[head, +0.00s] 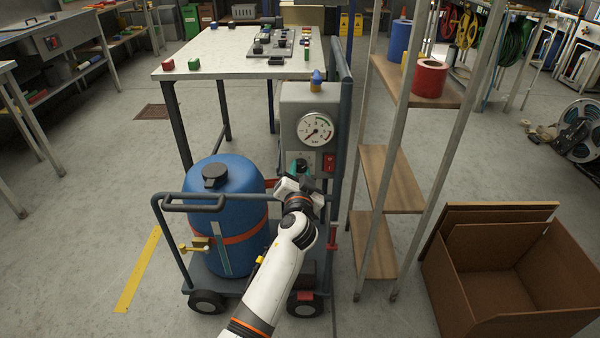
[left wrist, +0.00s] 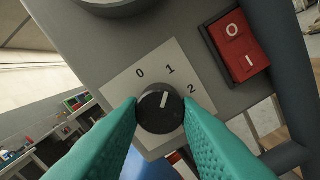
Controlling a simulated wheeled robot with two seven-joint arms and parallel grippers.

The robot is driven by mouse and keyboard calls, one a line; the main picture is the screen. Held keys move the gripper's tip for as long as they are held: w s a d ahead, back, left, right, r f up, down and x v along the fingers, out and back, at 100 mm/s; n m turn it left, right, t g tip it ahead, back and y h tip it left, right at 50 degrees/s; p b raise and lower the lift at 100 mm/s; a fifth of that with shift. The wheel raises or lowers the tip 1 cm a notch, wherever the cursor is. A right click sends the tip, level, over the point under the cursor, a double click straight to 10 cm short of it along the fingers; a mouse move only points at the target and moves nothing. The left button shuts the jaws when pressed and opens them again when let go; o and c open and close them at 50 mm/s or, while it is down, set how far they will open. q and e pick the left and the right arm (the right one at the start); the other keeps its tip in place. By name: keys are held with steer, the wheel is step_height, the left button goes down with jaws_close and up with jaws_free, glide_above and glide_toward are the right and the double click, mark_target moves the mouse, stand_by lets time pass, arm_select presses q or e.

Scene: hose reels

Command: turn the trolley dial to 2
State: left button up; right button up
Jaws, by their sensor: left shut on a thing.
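The trolley (head: 208,265) carries a grey control box (head: 290,104). On its front, in the left wrist view, a round black dial (left wrist: 161,118) sits on a pale plate (left wrist: 119,91) marked 0, 1 and 2. The dial's white pointer line points about at the 1. My left gripper (left wrist: 160,112) has its two teal fingers on either side of the dial, shut on it. In the head view my left gripper (head: 298,168) is at the box front, and partly hides the dial. My right gripper is not in view.
A red rocker switch (left wrist: 238,44) is right of the dial, and a gauge (head: 315,128) is above it. A blue tank (head: 225,190) stands on the trolley. A shelf rack (head: 392,178) and an open cardboard box (head: 470,300) stand to the right. A table (head: 215,55) is behind.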

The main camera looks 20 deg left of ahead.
arm_select(q)
steer(key=shift+r+m, duration=0.15)
steer(key=shift+m, duration=0.85)
steer(key=m+p, duration=0.1)
steer(key=m, duration=0.2)
steer(key=shift+m, duration=0.3)
steer(key=shift+m+p, duration=0.8)
steer(key=shift+m, duration=1.6)
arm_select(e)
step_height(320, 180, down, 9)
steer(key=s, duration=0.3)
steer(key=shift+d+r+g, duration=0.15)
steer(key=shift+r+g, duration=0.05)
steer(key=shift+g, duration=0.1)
arm_select(q)
steer(key=o, duration=1)
